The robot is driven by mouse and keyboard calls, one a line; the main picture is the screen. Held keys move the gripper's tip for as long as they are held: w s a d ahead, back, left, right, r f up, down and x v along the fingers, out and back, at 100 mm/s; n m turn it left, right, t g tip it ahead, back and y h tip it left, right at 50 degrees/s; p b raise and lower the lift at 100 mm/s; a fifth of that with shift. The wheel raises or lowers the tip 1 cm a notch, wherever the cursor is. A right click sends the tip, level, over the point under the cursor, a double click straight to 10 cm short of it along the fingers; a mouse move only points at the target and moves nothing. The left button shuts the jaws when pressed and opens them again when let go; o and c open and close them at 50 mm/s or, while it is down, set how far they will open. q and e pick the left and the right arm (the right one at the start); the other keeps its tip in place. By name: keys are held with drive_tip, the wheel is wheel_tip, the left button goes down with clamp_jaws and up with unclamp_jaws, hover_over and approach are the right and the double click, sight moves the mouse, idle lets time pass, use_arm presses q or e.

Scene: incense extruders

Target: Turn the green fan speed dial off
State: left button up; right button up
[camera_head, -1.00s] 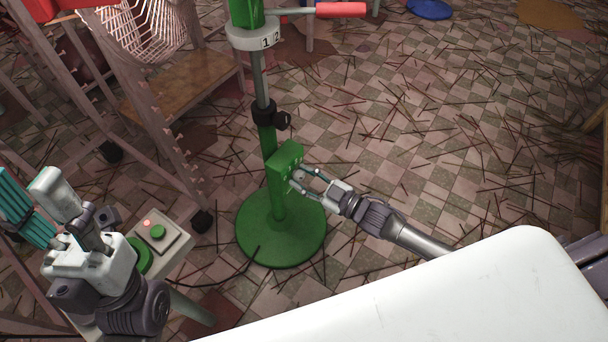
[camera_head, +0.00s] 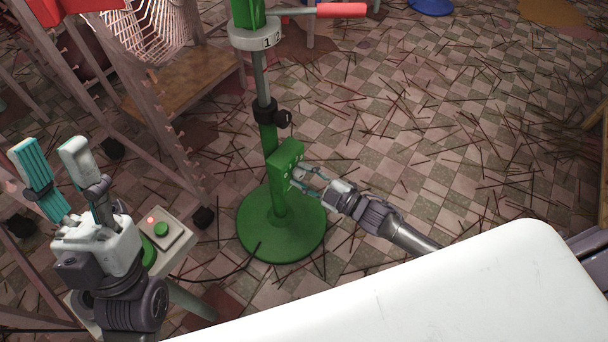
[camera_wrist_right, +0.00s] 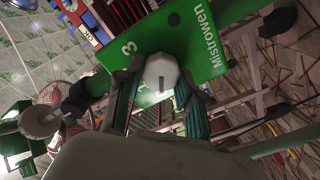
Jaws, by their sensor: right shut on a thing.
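The green fan stand (camera_head: 276,195) has a green control box (camera_head: 284,162) on its post. In the right wrist view the box's face (camera_wrist_right: 210,45) reads "Mistrowen", with a white "3" visible. A pale, faceted dial knob (camera_wrist_right: 161,72) with a dark pointer line sits on that face. My right gripper (camera_head: 302,177) is at the box's right side. In the wrist view its teal fingers (camera_wrist_right: 158,97) are shut on the dial knob from both sides. Other dial marks are partly hidden. My left gripper (camera_head: 57,155) is open and empty at the far left, away from the fan.
A small stand with a control panel (camera_head: 176,242) bearing a green button and red light is near my left gripper. A wooden rack (camera_head: 190,85) stands behind it. A white surface (camera_head: 430,300) fills the lower right. Thin sticks litter the tiled floor.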

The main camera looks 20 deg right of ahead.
drive_tip(key=o, duration=1.1)
drive_tip(key=shift+o, duration=0.2)
drive_tip(key=v, duration=1.2)
drive_tip(key=shift+d, duration=0.1)
